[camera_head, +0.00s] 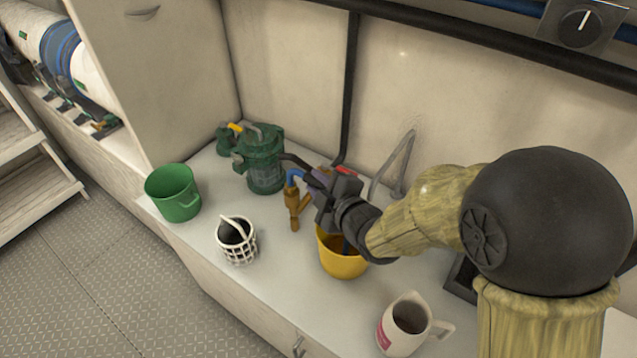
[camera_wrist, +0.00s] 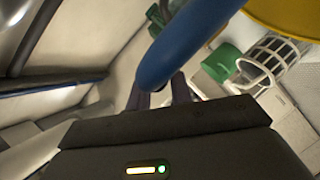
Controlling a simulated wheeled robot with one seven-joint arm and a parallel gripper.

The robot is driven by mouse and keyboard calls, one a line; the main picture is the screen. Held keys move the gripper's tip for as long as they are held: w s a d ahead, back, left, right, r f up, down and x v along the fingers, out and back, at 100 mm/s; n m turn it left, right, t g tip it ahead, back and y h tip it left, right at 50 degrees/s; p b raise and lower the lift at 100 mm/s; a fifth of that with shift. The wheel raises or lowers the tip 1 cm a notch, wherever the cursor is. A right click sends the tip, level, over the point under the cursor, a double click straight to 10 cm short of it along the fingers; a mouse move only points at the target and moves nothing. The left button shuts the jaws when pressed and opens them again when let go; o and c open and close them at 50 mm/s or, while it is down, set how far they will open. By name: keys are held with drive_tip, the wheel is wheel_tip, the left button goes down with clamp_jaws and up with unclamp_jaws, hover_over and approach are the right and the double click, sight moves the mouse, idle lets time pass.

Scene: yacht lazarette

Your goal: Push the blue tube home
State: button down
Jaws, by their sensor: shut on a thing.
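The blue tube (camera_head: 293,177) shows in the head view as a short bent piece at the top of a brass fitting (camera_head: 293,205), just left of my gripper (camera_head: 314,181). In the wrist view the blue tube (camera_wrist: 185,45) runs large across the top middle, down to between my gripper's fingers (camera_wrist: 163,93). My gripper is shut on the blue tube. The brass fitting stands upright on the white counter, with a side branch. The join between tube and fitting is small in the head view, so I cannot tell how deep the tube sits.
A green pump-like canister (camera_head: 262,160) stands behind left of the fitting. A yellow bucket (camera_head: 341,262) is below my wrist. A green mug (camera_head: 174,193), a white lattice basket (camera_head: 237,243) and a white jug (camera_head: 405,325) stand along the white counter (camera_head: 285,270). A black pipe (camera_head: 350,90) runs down the wall.

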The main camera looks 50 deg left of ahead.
drive_tip(key=shift+f+b, duration=0.6)
drive_tip(key=c, duration=1.2)
unclamp_jaws()
drive_tip(key=shift+o, duration=0.2)
